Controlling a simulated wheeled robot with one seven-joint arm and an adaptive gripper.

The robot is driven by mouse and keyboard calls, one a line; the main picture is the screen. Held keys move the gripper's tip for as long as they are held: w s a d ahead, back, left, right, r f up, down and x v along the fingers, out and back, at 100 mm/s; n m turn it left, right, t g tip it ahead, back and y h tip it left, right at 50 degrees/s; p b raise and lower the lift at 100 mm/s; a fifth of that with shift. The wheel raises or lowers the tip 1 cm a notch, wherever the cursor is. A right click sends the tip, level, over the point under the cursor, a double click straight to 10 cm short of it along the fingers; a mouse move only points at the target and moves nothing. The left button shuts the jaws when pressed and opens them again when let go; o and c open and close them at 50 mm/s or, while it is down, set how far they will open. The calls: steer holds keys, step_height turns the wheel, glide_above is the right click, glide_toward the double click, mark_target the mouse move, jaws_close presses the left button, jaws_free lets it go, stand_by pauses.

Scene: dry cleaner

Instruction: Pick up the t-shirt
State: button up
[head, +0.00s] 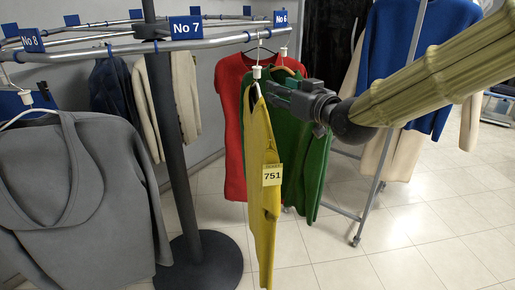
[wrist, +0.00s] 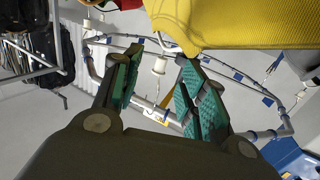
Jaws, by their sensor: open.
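A yellow t-shirt (head: 264,190) with a tag reading 751 hangs edge-on from a hanger on the rail near the No 6 label. It also shows at the top of the wrist view (wrist: 235,22). My gripper (head: 266,88) is beside its upper part, just under the hanger's white neck (head: 257,72). In the wrist view my gripper (wrist: 160,56) is open, with the white neck piece (wrist: 159,66) seen between the fingers. I cannot tell whether the neck is within the fingers' reach or beyond them. Nothing is held.
A green garment (head: 311,150) and a red garment (head: 233,130) hang close behind. A grey garment (head: 85,200) hangs at left. The rail (head: 220,41) runs above, on a dark post (head: 170,130) with a round base. A rack with blue clothing (head: 440,40) stands right. Floor at lower right is clear.

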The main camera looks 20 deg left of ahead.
mark_target(259, 69)
steer(key=shift+n+y, duration=0.3)
steer(key=w+a+r, duration=0.1)
steer(key=w+a+r+p, duration=0.1)
steer(key=a, duration=0.1)
steer(key=a+r, duration=0.1)
steer(key=a, duration=0.1)
steer(key=shift+w+r+p, duration=0.15)
steer(key=shift+w+p, duration=0.2)
steer(key=shift+w, duration=0.05)
steer(key=shift+w+a, duration=0.25)
steer(key=shift+a, duration=0.15)
steer(key=shift+w+a+r+p, duration=0.15)
steer(key=shift+w+a+p, duration=0.1)
steer(key=shift+w+p, duration=0.3)
steer(key=shift+p+x, duration=1)
steer(key=shift+x, duration=1)
steer(key=shift+w+d, duration=0.15)
steer(key=shift+c, duration=0.3)
jaws_close()
